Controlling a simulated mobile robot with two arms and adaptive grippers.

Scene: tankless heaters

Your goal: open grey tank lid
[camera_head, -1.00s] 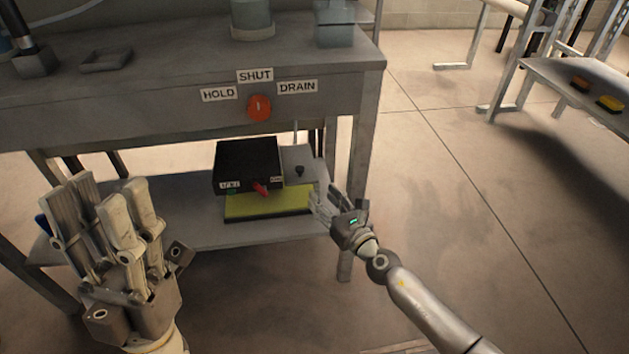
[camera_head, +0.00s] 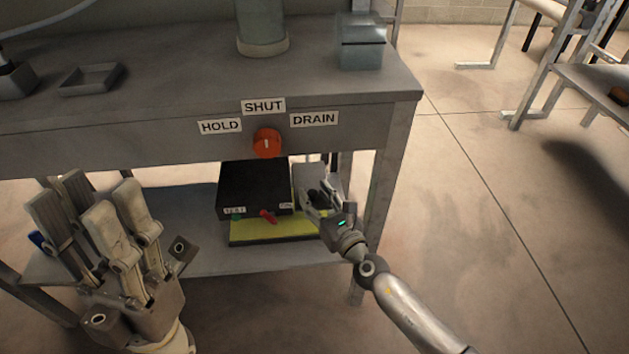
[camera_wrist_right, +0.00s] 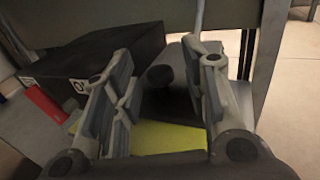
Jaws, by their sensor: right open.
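A grey tank with a flat grey lid (camera_head: 305,174) stands on the lower shelf, beside a black box. A dark round knob (camera_wrist_right: 160,76) rises from the lid, between the fingers of my right gripper (camera_wrist_right: 158,55) in the right wrist view. In the head view my right gripper (camera_head: 320,196) is at the knob and partly covers the tank. Its fingers are apart, with a gap beside the knob; contact is not clear. My left gripper (camera_head: 95,205) is open and empty at the lower left, away from the tank.
The black box (camera_head: 252,186) with a red lever (camera_head: 268,216) stands left of the tank, on a yellow mat (camera_head: 265,230). The workbench edge hangs above, with an orange dial (camera_head: 267,143) and HOLD, SHUT, DRAIN labels. A bench leg (camera_head: 383,200) stands close on the right.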

